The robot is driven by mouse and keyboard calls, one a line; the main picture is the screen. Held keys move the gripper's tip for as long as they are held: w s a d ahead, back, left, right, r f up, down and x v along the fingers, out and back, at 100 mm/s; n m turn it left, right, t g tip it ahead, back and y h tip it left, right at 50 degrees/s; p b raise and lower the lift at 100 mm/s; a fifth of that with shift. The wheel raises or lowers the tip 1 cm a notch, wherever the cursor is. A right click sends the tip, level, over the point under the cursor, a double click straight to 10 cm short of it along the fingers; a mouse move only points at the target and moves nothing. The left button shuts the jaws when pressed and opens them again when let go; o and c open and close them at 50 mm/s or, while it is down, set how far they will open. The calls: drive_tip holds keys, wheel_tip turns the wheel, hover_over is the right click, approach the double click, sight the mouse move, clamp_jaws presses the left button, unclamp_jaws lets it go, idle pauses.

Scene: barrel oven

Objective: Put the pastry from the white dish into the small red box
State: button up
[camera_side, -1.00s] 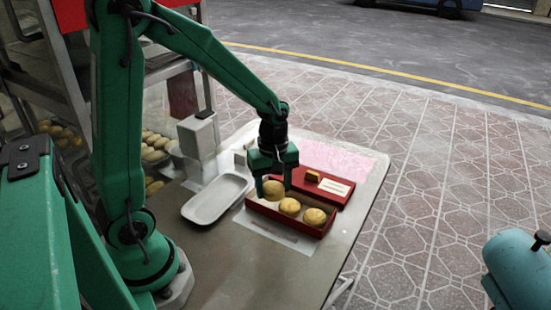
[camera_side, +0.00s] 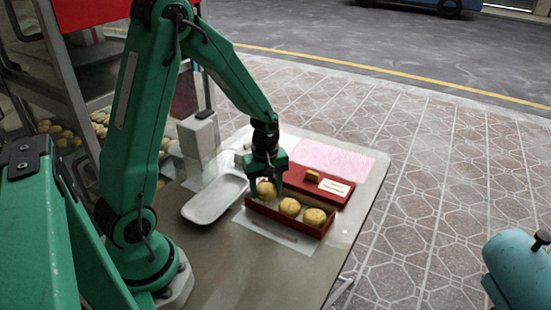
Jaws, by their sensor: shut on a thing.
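My gripper (camera_side: 266,182) points down at the left end of the small red box (camera_side: 288,226). It is shut on a round golden pastry (camera_side: 266,190). The pastry is at the box's left end, low over or inside it; I cannot tell whether it touches the bottom. Two similar pastries, a middle one (camera_side: 289,206) and a right one (camera_side: 314,217), sit in the box in a row beside it. The white dish (camera_side: 214,201) lies left of the box and looks empty.
The red lid (camera_side: 318,184) with a white label lies behind the box, next to a pink sheet (camera_side: 335,160). A white block-like container (camera_side: 199,135) stands behind the dish. The table's front area (camera_side: 240,270) is clear. A teal cylinder (camera_side: 520,268) is at the lower right.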

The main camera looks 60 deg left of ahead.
sight(266, 188)
drive_tip(key=shift+f, duration=1.1)
drive_tip(key=shift+f, duration=0.1)
drive_tip(key=o, duration=0.7)
wheel_tip(266, 188, up, 12)
drive_tip(key=shift+r, duration=0.15)
idle(0.3)
